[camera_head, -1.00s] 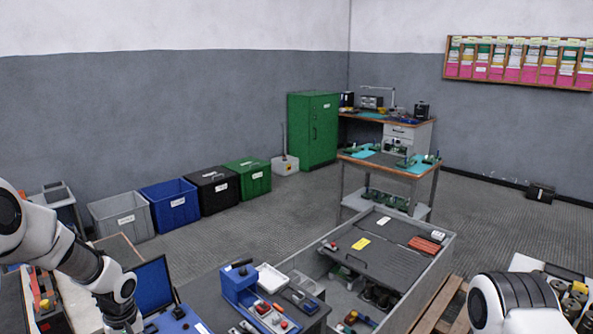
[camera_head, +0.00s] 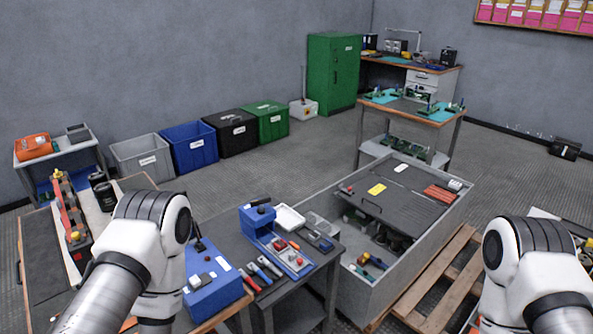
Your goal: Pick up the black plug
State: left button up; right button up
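I cannot make out for sure which item is the black plug. A small black part (camera_head: 260,202) sits on top of the blue fixture (camera_head: 256,217) on the grey table at the centre. Another dark object (camera_head: 101,189) stands on the left bench. A black upright part (camera_head: 198,240) stands at the blue box (camera_head: 213,297) beside my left arm. Both my arms show only their white and black links, the left at lower left and the right at lower right. Neither gripper is in view.
The grey table (camera_head: 235,245) also holds a white tray (camera_head: 289,219) and hand tools. An open grey crate (camera_head: 372,290) with a dark lid stands right of it, by a wooden pallet (camera_head: 438,278). Bins (camera_head: 190,147) line the wall.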

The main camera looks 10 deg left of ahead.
aim_at(199, 245)
jog(key=u, duration=1)
